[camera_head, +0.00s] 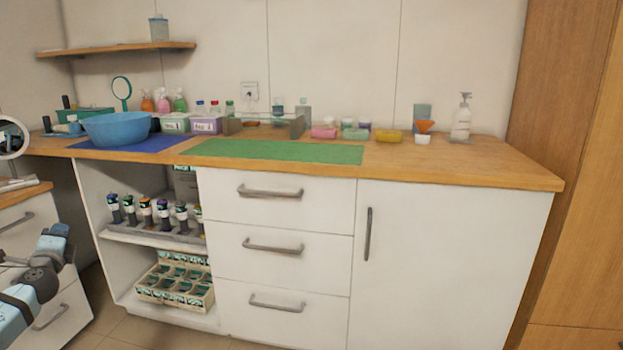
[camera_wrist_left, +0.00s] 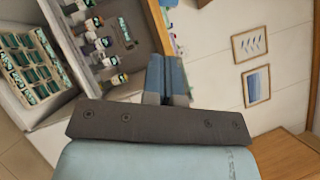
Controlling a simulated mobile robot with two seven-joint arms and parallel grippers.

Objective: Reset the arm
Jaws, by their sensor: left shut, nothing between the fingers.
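My left arm comes in at the lower left of the head view, with its left gripper (camera_head: 56,238) in front of the white drawers at the left and clear of the counter. In the left wrist view the two blue-grey fingers of the left gripper (camera_wrist_left: 167,75) are together, with nothing between them. The wrist view is strongly tilted. My right gripper and right arm are not in view.
The wooden counter (camera_head: 450,164) carries a blue bowl (camera_head: 117,128), a green mat (camera_head: 275,152) and several bottles. The floor strip in front is clear.

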